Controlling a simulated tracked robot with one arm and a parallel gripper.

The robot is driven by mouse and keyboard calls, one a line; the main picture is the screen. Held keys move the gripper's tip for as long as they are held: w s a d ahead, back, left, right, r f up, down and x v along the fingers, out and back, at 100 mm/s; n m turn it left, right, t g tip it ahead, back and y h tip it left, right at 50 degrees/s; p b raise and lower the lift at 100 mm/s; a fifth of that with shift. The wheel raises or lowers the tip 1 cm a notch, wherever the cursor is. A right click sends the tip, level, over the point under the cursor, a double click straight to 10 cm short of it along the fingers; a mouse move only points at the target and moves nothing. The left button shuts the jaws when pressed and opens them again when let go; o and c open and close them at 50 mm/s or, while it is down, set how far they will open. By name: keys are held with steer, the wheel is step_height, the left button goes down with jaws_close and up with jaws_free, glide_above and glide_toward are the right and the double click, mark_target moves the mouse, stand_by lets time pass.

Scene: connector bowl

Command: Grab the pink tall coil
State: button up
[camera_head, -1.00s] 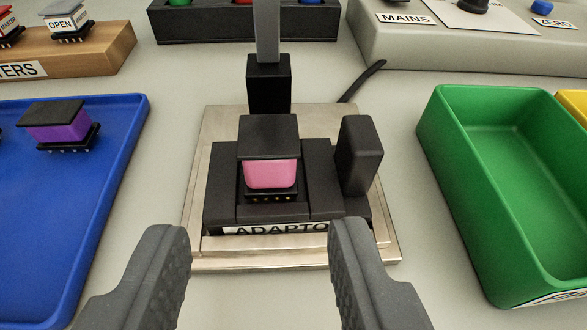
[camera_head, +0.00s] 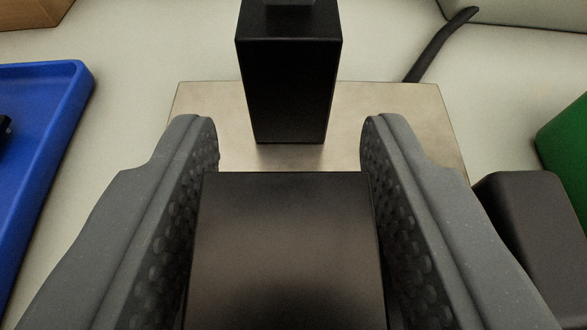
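The pink coil's black top (camera_head: 286,255) fills the lower middle of the view, between the two fingers of my gripper (camera_head: 288,150). Its pink body is hidden below the top from this angle. The fingers stand on the left and right of the block, very near its sides. A narrow gap shows at the upper part of each side; contact lower down cannot be told. The fingers look open around the coil.
A black upright post (camera_head: 288,80) stands just beyond the coil on the metal plate (camera_head: 400,115). A dark rounded block (camera_head: 540,240) is close to the right finger. A blue tray (camera_head: 45,130) lies left, a green bin (camera_head: 568,145) right. A black cable (camera_head: 440,42) runs behind.

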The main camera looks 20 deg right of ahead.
steer(key=c, duration=0.7)
steer(key=shift+c, duration=0.2)
